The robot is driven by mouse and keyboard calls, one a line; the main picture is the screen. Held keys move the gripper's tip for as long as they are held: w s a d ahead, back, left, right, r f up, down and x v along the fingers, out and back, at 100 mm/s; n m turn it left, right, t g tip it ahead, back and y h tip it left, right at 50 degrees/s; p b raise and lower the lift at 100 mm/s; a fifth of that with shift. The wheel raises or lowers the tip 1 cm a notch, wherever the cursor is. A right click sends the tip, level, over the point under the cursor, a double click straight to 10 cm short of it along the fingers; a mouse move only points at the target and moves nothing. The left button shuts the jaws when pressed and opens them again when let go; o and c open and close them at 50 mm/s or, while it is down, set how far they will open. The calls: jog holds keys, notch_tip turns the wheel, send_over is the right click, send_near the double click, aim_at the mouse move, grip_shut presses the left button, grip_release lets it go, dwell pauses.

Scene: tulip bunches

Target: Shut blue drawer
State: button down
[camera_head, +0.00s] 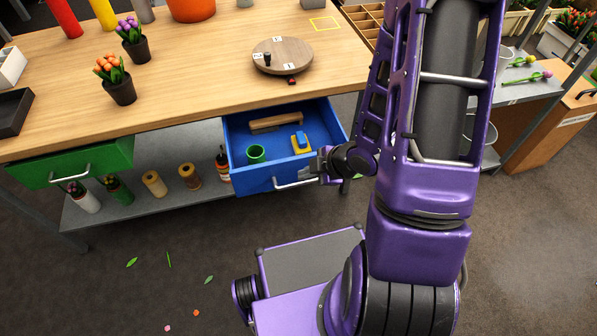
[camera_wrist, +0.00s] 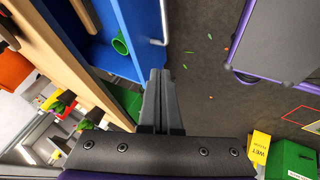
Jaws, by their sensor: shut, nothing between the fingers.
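The blue drawer (camera_head: 262,176) stands pulled out from under the wooden table in the head view. It holds a green cup (camera_head: 256,153), a brown wooden piece (camera_head: 275,122) and a yellow-and-blue item (camera_head: 300,142). A silver bar handle (camera_head: 294,184) is on its front. My gripper (camera_head: 316,168) is at the drawer's front right, close to the handle's right end; I cannot tell if it touches. In the wrist view my gripper (camera_wrist: 160,78) is shut and empty, with the blue drawer (camera_wrist: 136,25) and its handle (camera_wrist: 163,22) just beyond the fingertips.
A green drawer (camera_head: 75,162) is at the left under the table (camera_head: 200,85). A lower shelf (camera_head: 140,205) carries several bottles and spools. Potted tulips (camera_head: 118,82) and a round wooden turntable (camera_head: 283,56) stand on the table. The floor before the drawer has scattered petals and leaves.

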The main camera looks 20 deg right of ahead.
aim_at(277, 170)
jog(key=b+x, duration=0.1)
jog(key=x, duration=0.2)
jog(key=w+b+x, duration=0.1)
jog(key=b+x, duration=0.1)
jog(key=x, duration=0.2)
jog(key=w+r+b+x, duration=0.1)
jog(key=b+x, duration=0.1)
jog(key=x, duration=0.1)
jog(key=shift+w+d+f, duration=0.1)
jog(key=shift+w+f, duration=0.15)
jog(key=shift+f, duration=0.05)
jog(key=shift+w, duration=0.7)
jog(key=shift+w, duration=0.1)
